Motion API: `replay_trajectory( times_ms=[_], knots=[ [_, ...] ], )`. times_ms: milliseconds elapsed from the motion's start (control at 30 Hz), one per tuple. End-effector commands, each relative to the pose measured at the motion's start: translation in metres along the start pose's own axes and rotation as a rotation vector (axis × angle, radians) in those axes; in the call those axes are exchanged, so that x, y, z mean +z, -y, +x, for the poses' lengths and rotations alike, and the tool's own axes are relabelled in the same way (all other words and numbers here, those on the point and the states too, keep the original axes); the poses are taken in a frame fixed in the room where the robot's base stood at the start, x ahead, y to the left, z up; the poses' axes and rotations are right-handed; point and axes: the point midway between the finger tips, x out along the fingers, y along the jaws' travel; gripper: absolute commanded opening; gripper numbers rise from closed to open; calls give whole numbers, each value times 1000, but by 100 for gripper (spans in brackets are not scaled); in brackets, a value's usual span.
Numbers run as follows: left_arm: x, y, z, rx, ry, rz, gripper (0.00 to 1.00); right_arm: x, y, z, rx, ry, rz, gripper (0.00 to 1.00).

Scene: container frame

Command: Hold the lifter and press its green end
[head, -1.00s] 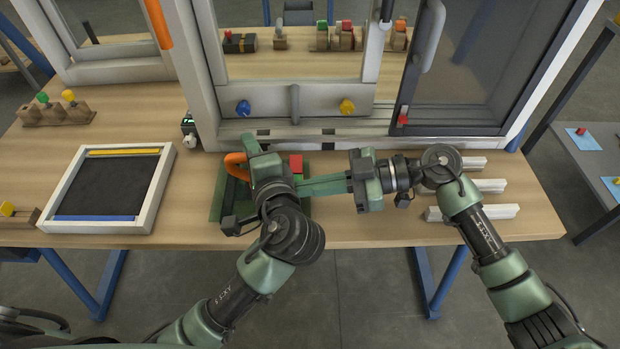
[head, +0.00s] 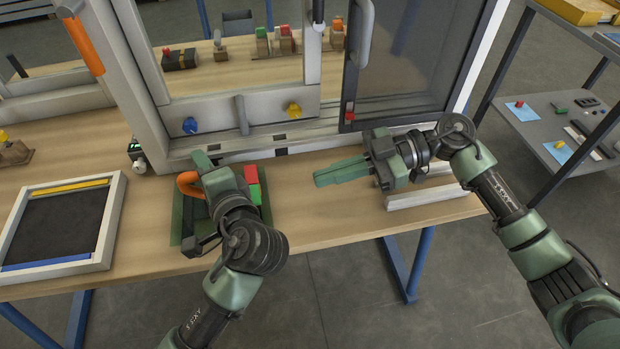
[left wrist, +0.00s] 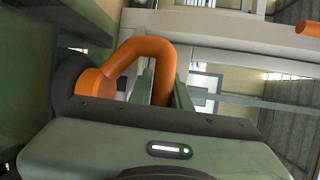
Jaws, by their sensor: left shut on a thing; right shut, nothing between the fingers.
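The lifter's orange handle (head: 188,184) shows at the left of my left gripper (head: 203,163) in the head view. In the left wrist view the arched orange handle (left wrist: 150,48) passes between the fingers, and my left gripper is shut on it. The lifter's red end (head: 251,174) and green end (head: 254,194) show just right of the gripper. The arm hides the lifter's middle. My right gripper (head: 318,179) is shut and empty, pointing left, apart from the green end with a clear gap.
A dark green base (head: 179,215) lies under the lifter on the wooden table (head: 330,222). A framed black panel (head: 60,225) lies at the left. A large window frame (head: 228,145) stands behind. White profiles (head: 430,200) lie under the right arm.

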Motion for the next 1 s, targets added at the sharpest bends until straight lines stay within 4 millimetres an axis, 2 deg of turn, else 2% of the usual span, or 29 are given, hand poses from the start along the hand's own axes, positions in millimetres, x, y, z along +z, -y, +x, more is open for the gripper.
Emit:
replay_trajectory(
  times_ms=[400,433,500,833,1000],
  knots=[
    [-1,-1,0,2,-2,1,0,0,0,-2,0,-1,0,0],
    [-1,-1,0,2,-2,1,27,0,0,-2,0,-1,1,0],
    [-1,-1,0,2,-2,1,44,0,0,-2,0,-1,1,0],
    [0,0,-1,1,-1,0,44,0,0,-2,0,-1,1,0],
    [-1,-1,-18,3,-3,-1,44,0,0,-2,0,-1,1,0]
  ],
)
